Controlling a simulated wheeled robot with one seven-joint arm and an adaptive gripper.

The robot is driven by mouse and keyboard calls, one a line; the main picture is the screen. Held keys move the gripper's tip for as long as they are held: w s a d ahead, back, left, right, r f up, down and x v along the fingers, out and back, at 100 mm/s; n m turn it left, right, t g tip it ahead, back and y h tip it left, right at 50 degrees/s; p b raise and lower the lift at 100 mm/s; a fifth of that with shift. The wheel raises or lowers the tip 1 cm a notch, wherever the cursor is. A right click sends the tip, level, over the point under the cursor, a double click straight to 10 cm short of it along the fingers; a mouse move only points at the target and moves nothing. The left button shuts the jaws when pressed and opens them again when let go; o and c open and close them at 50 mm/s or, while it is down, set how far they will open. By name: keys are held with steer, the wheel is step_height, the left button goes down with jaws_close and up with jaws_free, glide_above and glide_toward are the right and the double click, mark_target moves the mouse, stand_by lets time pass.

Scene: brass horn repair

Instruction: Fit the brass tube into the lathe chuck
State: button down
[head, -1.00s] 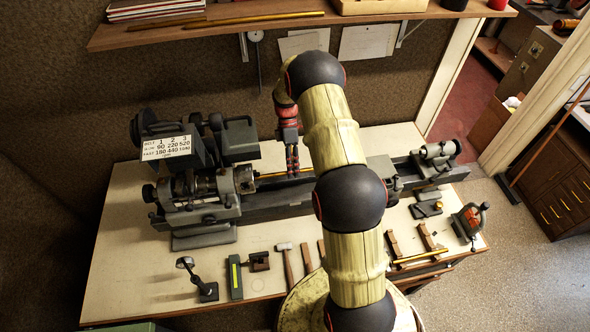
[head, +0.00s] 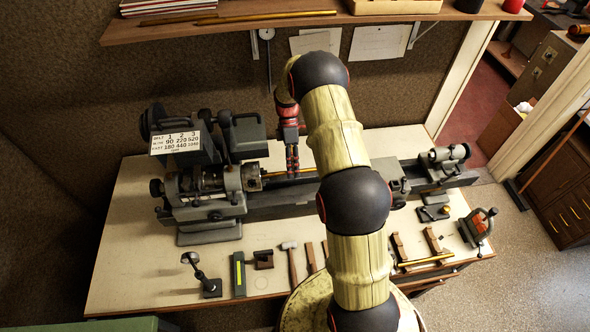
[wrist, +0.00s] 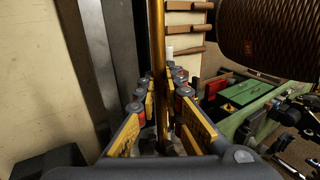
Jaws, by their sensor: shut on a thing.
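The brass tube (head: 277,173) lies level along the lathe (head: 280,202) in the head view, above its bed. My gripper (head: 292,172) reaches down from above and is shut on the tube. The tube's left end is at the lathe chuck (head: 251,178); I cannot tell whether it is inside the chuck or just in front of it. In the wrist view the tube (wrist: 158,40) runs up the picture between the fingers of my gripper (wrist: 166,85). The chuck cannot be made out there. My arm hides the tube's right part in the head view.
The headstock with its speed plate (head: 176,140) stands left of the chuck. The tailstock (head: 443,160) is at the right end. A hammer (head: 290,262), wooden blocks and other tools lie along the bench's front. A shelf (head: 230,28) hangs above the back.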

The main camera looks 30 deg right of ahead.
steer(key=shift+w+a, duration=0.4)
steer(key=shift+a, duration=0.45)
steer(key=shift+w+a, duration=0.1)
steer(key=shift+a, duration=0.1)
steer(key=c, duration=1.9)
jaws_free()
steer(key=shift+o, duration=0.4)
steer(key=v, duration=1.2)
steer(key=shift+d, duration=0.1)
